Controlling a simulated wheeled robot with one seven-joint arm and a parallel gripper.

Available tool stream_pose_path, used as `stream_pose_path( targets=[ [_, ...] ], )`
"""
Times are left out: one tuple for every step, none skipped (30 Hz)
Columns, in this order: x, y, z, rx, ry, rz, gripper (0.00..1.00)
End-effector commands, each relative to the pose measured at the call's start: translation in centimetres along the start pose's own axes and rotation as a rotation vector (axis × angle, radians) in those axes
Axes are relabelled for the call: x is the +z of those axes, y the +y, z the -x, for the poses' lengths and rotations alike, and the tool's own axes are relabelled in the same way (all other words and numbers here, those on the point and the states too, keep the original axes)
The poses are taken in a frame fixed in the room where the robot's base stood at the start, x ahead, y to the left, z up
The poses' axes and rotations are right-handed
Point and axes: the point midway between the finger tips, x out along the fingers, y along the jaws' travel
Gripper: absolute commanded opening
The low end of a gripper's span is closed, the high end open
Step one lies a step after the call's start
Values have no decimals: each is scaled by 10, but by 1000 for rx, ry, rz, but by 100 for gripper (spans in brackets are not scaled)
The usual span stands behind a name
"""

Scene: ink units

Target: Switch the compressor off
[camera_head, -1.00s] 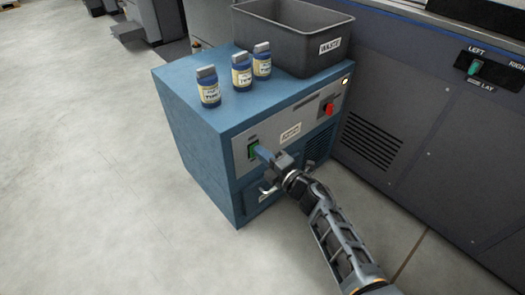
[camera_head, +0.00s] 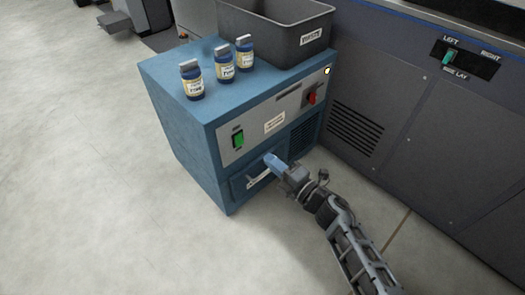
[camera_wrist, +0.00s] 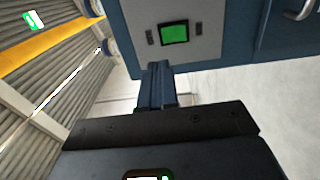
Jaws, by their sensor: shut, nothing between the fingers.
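The blue cabinet (camera_head: 185,130), which I take for the compressor, has a grey front panel. A green rocker switch (camera_head: 238,139) sits at the panel's left; it also shows bright green in the wrist view (camera_wrist: 174,34). A red switch (camera_head: 312,95) sits at the panel's right. My gripper (camera_head: 269,159) is shut and empty, in front of the cabinet, to the right of and below the green switch in the head view and apart from it. In the wrist view its blue fingers (camera_wrist: 155,78) point toward the panel. The label text is too small to read.
Several blue-and-white bottles (camera_head: 222,65) and a dark grey bin (camera_head: 275,30) stand on the cabinet top. A drawer or door handle (camera_head: 259,178) is low on the front. A large grey machine (camera_head: 420,130) stands close on the right. The floor at left is clear.

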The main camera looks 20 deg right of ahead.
Motion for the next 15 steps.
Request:
stream_pose_path(
  targets=[
    [1, 2, 7, -1, -2, 0, 0],
    [1, 2, 10, -1, -2, 0, 0],
    [1, 2, 14, -1, -2, 0, 0],
    [1, 3, 16, -1, -2, 0, 0],
    [1, 3, 18, 0, -2, 0, 0],
    [1, 4, 20, 1, -1, 0, 0],
    [1, 4, 20, 1, -1, 0, 0],
    [1, 4, 21, 1, -1, 0, 0],
    [1, 3, 22, 1, -1, 0, 0],
    [1, 3, 22, 1, -1, 0, 0],
    [1, 3, 22, 1, -1, 0, 0],
    [0, 3, 22, 1, -1, 0, 0],
    [0, 3, 22, 1, -1, 0, 0],
    [0, 3, 22, 1, -1, 0, 0],
    [0, 3, 22, 1, -1, 0, 0]
  ],
)
